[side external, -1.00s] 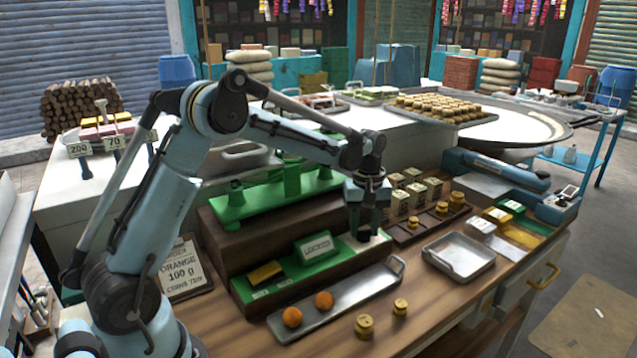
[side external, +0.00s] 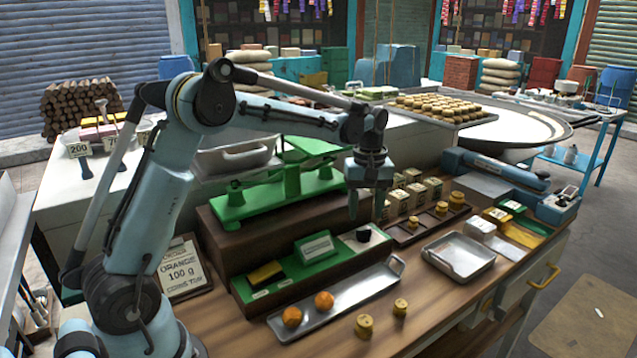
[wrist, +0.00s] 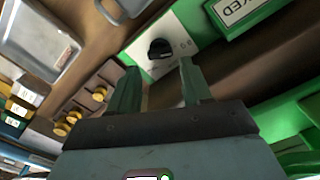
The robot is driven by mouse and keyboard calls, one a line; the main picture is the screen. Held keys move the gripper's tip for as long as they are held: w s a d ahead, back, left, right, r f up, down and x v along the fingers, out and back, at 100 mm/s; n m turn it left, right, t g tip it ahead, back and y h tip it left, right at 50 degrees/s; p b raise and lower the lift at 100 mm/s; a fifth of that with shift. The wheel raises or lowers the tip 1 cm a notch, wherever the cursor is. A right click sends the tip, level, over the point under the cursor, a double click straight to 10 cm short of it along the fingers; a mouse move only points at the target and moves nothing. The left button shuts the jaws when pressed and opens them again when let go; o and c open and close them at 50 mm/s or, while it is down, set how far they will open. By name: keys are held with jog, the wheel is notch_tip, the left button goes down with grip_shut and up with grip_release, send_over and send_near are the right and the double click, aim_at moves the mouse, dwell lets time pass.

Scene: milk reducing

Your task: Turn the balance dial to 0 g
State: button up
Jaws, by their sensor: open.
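The balance dial is a black knob (side external: 363,235) on a pale plate (side external: 372,243) at the right end of the green panel. It also shows in the wrist view (wrist: 160,49), just beyond my fingertips. My gripper (side external: 367,215) is open and empty, raised above and slightly behind the knob, with a gap between them. In the wrist view the two green fingers (wrist: 157,75) stand apart with nothing between them. The green balance (side external: 285,190) stands on the brown step behind the panel. The marks on the dial plate are too small to read.
A small sign (side external: 317,246) stands on the green panel left of the dial. A long metal tray (side external: 350,297) with two orange balls lies in front. A rack of brass weights (side external: 408,236) and an empty metal tray (side external: 460,257) are to the right.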

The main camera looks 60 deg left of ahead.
aim_at(364, 231)
notch_tip(364, 231, up, 7)
jog(key=shift+r, duration=0.2)
dwell(0.3)
jog(key=s+d+r+m+t, duration=0.1)
jog(key=s+d+m+t, duration=0.15)
jog(key=s, duration=0.25)
jog(key=s+d+r+m+t, duration=0.1)
jog(key=s+d+m, duration=0.2)
jog(key=s+m, duration=0.15)
jog(key=s+d+f+m+t, duration=0.3)
jog(key=s+f+m, duration=0.2)
jog(key=s, duration=0.3)
jog(key=shift+s+d+f+t, duration=0.2)
jog(key=shift+s+f+t, duration=0.15)
jog(key=shift+s+f, duration=0.05)
